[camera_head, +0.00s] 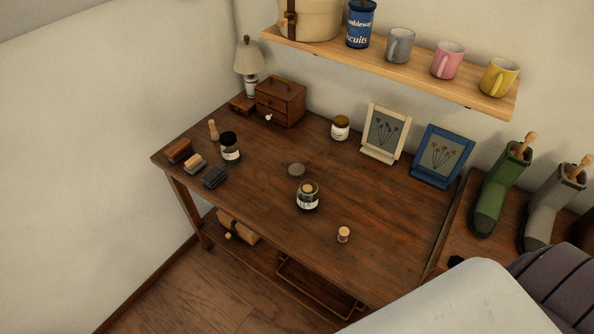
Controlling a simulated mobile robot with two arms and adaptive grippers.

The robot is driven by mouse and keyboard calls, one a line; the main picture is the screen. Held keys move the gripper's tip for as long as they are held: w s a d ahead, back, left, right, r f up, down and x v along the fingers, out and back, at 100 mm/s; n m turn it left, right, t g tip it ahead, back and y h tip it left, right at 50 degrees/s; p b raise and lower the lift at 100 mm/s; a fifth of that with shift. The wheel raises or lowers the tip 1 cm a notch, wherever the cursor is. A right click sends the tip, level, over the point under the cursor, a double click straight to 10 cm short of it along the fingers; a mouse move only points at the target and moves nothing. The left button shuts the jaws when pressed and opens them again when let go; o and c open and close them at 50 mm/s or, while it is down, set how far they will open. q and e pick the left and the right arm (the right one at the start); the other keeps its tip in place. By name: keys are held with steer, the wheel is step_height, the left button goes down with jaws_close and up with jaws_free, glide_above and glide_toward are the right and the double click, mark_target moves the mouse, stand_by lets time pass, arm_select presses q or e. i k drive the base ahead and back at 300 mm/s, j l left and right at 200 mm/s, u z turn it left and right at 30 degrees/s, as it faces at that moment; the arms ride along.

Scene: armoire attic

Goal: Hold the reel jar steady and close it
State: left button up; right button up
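An open glass jar (307,200) with a pale label stands upright near the middle of the wooden table; it looks like the reel jar. A light brown item shows inside its mouth. A round grey-brown disc, apparently its lid (297,170), lies flat on the table just behind the jar, apart from it. A small pinkish reel (343,235) stands to the right and nearer the front edge.
A dark-lidded jar (230,148), brushes (195,163) and a small drawer chest (280,101) occupy the table's left part. A gold-lidded jar (340,128) and two picture frames (386,133) stand along the back. Table space around the open jar is clear.

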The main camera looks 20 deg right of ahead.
mark_target(307, 202)
steer(key=i+j+z, duration=0.35)
steer(key=j, duration=0.3)
steer(key=i+j+z, duration=0.2)
steer(key=j, duration=0.15)
steer(key=j+z, duration=0.2)
steer(key=j, duration=0.15)
steer(key=i+j+z, duration=0.2)
steer(key=j, duration=0.2)
steer(key=k, duration=0.1)
